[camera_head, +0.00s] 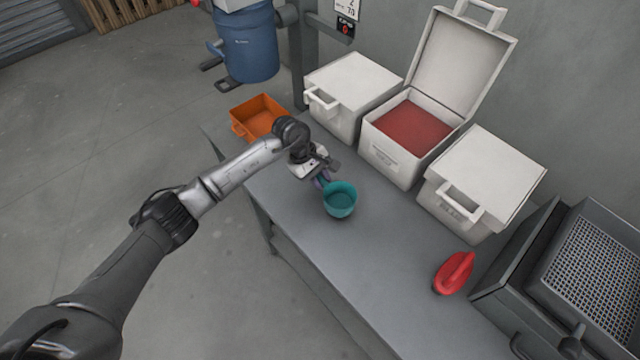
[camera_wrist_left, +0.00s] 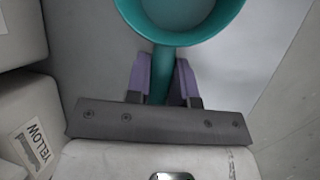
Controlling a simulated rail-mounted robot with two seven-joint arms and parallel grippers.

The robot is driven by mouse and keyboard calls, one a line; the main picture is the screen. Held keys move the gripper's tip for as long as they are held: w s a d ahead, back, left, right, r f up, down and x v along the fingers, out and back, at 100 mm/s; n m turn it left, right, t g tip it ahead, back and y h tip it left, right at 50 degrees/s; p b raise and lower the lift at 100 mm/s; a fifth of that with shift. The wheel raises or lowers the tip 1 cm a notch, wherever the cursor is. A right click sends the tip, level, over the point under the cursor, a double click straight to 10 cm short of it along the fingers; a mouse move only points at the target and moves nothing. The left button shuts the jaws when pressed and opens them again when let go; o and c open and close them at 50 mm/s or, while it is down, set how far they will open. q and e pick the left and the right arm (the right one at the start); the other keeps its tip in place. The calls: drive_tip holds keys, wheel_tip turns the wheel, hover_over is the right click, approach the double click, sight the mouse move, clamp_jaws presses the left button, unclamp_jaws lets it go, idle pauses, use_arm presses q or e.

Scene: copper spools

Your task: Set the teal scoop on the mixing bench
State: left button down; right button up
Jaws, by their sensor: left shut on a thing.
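The teal scoop (camera_head: 340,199) has a round cup and a straight handle. My left gripper (camera_head: 322,178) is shut on its handle, over the grey bench (camera_head: 350,258). In the left wrist view the scoop's handle (camera_wrist_left: 161,75) lies between the two purple fingers of the gripper (camera_wrist_left: 162,80), and the cup is partly cut off at the top. I cannot tell whether the scoop touches the bench top or hangs just above it. My right gripper does not show.
White bins stand along the wall side: one closed (camera_head: 352,82), one open with red powder (camera_head: 411,128), one closed (camera_head: 485,175). An orange tray (camera_head: 258,115) is at the bench's far end. A red object (camera_head: 454,273) and a mesh-topped grey unit (camera_head: 590,270) are at right. The bench's front middle is clear.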

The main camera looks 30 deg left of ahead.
use_arm(q)
drive_tip(key=shift+d+f, duration=0.1)
drive_tip(key=shift+f, duration=1.2)
drive_tip(key=shift+f+b, duration=0.15)
drive_tip(key=shift+b, duration=0.2)
drive_tip(key=c, duration=1)
unclamp_jaws()
drive_tip(key=shift+r+p, duration=0.35)
drive_tip(key=p+v, duration=0.1)
drive_tip(key=v, duration=1)
drive_tip(key=shift+a+r, duration=0.25)
drive_tip(key=shift+r, duration=0.05)
